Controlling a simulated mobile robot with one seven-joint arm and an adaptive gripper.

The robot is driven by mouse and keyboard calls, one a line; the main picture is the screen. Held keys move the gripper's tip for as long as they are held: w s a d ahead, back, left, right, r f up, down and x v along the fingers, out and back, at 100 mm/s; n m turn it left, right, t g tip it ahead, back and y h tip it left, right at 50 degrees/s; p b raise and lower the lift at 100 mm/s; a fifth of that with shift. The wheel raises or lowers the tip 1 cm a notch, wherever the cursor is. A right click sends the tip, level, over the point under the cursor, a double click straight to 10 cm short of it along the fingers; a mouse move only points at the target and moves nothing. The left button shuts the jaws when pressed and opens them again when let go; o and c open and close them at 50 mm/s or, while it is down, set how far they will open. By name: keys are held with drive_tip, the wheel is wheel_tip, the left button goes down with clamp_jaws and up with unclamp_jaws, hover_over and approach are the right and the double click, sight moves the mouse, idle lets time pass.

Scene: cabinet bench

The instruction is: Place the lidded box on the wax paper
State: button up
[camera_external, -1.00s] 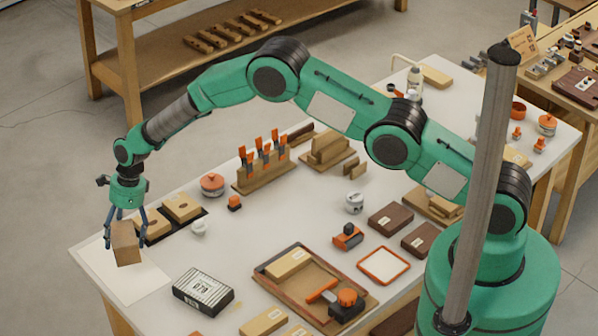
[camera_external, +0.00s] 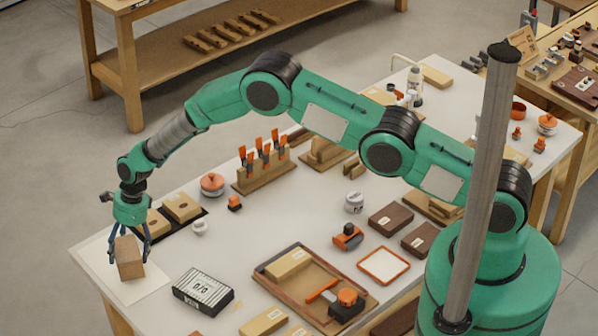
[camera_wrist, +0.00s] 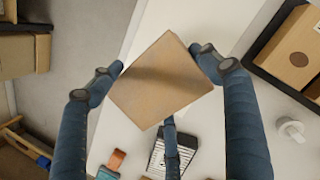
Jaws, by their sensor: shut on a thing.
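My gripper (camera_external: 130,250) is shut on a brown box (camera_external: 130,262) at the left end of the bench. In the wrist view the box (camera_wrist: 160,82) sits between the two side fingers, turned at an angle, with a plain brown face toward the camera. Its lid cannot be made out. The wax paper (camera_external: 118,290) is a pale sheet at the bench's left corner, below and around the box in the outside view. I cannot tell whether the box touches it.
A dark tray with brown boxes (camera_external: 182,207) stands just right of my gripper. A black-and-white labelled box (camera_external: 203,289) lies to the right of the paper. A small white pot (camera_external: 199,228) stands near the dark tray. The bench edge is close on the left.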

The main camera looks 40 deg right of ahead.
drive_tip(key=shift+f, duration=2)
drive_tip(key=shift+f, duration=0.15)
drive_tip(key=o, duration=1.9)
drive_tip(key=shift+v, duration=6)
drive_tip(key=shift+a, duration=0.1)
